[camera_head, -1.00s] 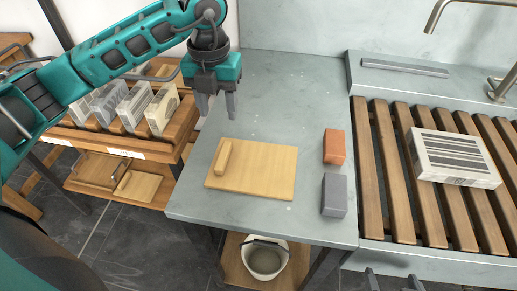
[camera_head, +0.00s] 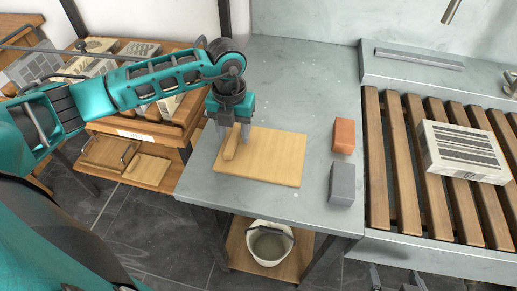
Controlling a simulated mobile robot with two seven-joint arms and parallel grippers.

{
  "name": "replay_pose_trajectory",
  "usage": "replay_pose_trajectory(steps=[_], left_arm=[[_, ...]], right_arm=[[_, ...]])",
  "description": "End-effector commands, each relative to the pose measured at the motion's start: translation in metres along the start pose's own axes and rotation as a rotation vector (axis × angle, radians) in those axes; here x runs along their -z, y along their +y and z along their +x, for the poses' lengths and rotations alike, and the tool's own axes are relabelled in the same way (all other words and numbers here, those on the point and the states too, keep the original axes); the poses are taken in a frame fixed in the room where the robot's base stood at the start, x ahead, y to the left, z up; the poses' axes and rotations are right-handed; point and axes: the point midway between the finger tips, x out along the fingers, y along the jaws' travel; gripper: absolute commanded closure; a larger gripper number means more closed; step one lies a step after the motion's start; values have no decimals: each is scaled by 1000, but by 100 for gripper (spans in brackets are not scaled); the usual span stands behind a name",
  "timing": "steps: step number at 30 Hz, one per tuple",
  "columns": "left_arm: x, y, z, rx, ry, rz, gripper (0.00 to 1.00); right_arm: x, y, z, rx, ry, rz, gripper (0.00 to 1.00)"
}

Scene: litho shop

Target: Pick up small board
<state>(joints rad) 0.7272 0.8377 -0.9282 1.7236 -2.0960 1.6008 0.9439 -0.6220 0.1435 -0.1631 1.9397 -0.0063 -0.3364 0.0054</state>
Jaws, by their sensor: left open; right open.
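A light wooden board (camera_head: 272,158) lies flat on the grey table, with a raised wooden grip bar (camera_head: 231,146) near its left edge. My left gripper (camera_head: 233,133) is open and points down at the bar's upper end, with one finger to each side of it in this view. I cannot tell whether the fingers touch the bar or the board. My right gripper (camera_head: 396,281) is open at the bottom edge, in front of the slatted bench and cut off by the frame.
An orange block (camera_head: 344,136) and a grey block (camera_head: 342,184) lie right of the board. A striped block (camera_head: 463,152) rests on the wooden slats (camera_head: 400,170). Smaller boards (camera_head: 149,169) lie on a low shelf at left. A bucket (camera_head: 270,243) stands under the table.

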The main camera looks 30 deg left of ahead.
Motion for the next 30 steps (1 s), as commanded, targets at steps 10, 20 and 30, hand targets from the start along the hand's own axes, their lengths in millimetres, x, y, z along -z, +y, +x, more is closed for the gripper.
replay_pose_trajectory(steps=[10, 20, 30], left_arm=[[0, 0, 1, 0, 0, 0, 60], [0, 0, 1, 0, 0, -1, 92], [0, 0, 0, 1, -1, -1, 100]], right_arm=[[1, 0, 0, 0, 2, 0, 12], [0, 0, 0, 0, 1, 0, 12], [-1, 0, -1, 0, -2, 1, 12]])
